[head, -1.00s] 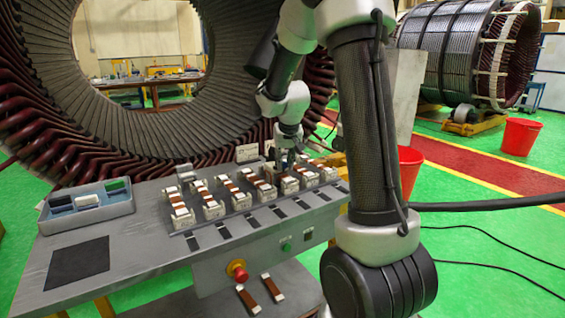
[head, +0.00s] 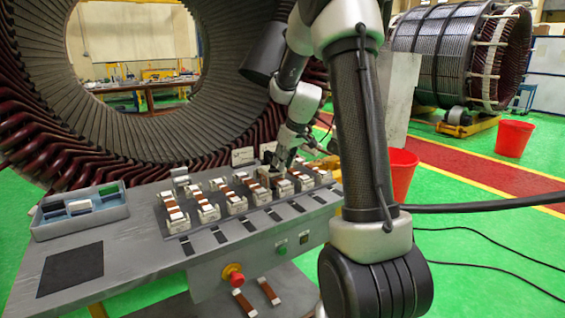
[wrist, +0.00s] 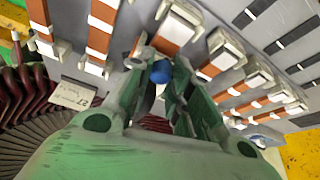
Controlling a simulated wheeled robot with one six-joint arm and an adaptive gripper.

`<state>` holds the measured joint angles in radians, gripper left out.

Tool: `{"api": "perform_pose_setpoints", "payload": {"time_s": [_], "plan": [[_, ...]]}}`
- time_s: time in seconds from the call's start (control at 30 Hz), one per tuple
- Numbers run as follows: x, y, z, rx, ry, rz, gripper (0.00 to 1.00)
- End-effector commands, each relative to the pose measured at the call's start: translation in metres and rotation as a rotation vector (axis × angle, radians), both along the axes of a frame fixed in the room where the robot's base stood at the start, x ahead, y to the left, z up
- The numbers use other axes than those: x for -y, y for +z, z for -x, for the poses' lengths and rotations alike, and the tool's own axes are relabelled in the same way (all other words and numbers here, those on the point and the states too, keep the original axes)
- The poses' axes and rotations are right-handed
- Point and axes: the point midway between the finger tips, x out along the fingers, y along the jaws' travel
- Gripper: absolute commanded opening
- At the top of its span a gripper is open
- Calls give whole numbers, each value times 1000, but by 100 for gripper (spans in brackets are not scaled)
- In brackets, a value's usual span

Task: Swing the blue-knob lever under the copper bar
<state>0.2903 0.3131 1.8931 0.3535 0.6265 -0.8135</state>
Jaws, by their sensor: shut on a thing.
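My gripper (wrist: 160,82) is shut on the blue knob (wrist: 160,71) in the wrist view; the lever beneath it is mostly hidden by the fingers. A copper bar (wrist: 174,30) with white end blocks lies just beyond the fingertips. In the head view my gripper (head: 277,166) is low over the row of clamp stations towards the right end of the bench, and the knob cannot be made out there. More copper-brown bars (head: 171,204) lie side by side in that row.
Neighbouring clamp blocks stand close on both sides. The big stator (head: 125,135) rises behind the grey bench (head: 135,243). A blue-grey tray (head: 82,226) and a dark mat (head: 70,271) are at the left. A red stop button (head: 233,276) is on the front. Red buckets (head: 514,138) stand right.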

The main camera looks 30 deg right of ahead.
Motion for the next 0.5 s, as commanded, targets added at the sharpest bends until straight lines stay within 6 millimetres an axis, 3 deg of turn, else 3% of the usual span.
{"api": "perform_pose_setpoints", "payload": {"time_s": [0.4,0.43,0.5], "plan": [[0,0,0,-2,8,0,0],[0,0,0,-2,8,0,22],[0,0,0,-2,8,0,35]]}}
